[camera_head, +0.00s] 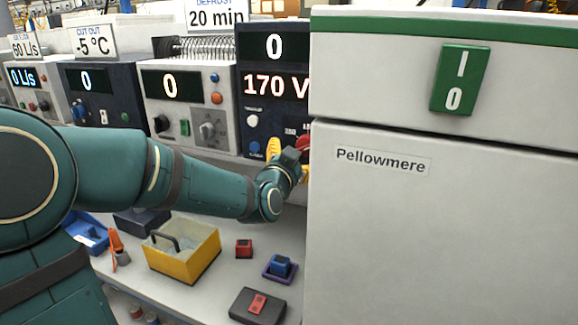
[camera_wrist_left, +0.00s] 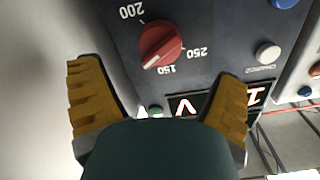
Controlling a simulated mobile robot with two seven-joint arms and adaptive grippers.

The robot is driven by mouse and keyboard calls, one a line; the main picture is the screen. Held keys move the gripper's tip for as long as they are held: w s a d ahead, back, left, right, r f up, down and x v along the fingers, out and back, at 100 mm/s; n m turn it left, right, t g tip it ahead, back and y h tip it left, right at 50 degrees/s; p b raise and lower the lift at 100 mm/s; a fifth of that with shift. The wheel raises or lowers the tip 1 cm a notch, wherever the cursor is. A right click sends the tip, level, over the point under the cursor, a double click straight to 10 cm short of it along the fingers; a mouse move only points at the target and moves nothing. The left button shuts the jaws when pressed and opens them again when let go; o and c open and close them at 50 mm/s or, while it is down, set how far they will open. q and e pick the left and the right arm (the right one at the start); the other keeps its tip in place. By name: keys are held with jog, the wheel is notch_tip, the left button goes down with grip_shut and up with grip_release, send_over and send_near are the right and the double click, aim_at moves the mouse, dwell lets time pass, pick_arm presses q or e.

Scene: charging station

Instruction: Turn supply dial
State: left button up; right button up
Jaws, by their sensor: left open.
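The red supply dial (camera_wrist_left: 160,43) sits on a dark panel marked 150, 200 and 250. Its white pointer line is at its lower left in the left wrist view, which shows the panel upside down. In the head view only part of the dial (camera_head: 304,142) shows beside my gripper. The dark supply unit (camera_head: 273,60) reads 170 V below and 0 above. My left gripper (camera_wrist_left: 157,80) is open, its yellow fingers on either side below the dial and apart from it. In the head view my left gripper (camera_head: 288,160) is at the panel, partly hidden by its wrist. My right gripper is not in view.
A tall white cabinet (camera_head: 420,230) labelled Pellowmere stands close to the right of my gripper, with a green switch (camera_head: 460,80). More instruments line the bench at left. A yellow bin (camera_head: 185,255) and small blocks lie on the bench below my arm.

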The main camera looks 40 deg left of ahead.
pick_arm(q)
jog(key=v, duration=0.5)
jog(key=shift+s+d, duration=0.1)
jog(key=shift+s, duration=0.25)
jog(key=shift+w+d, duration=0.1)
dwell(0.5)
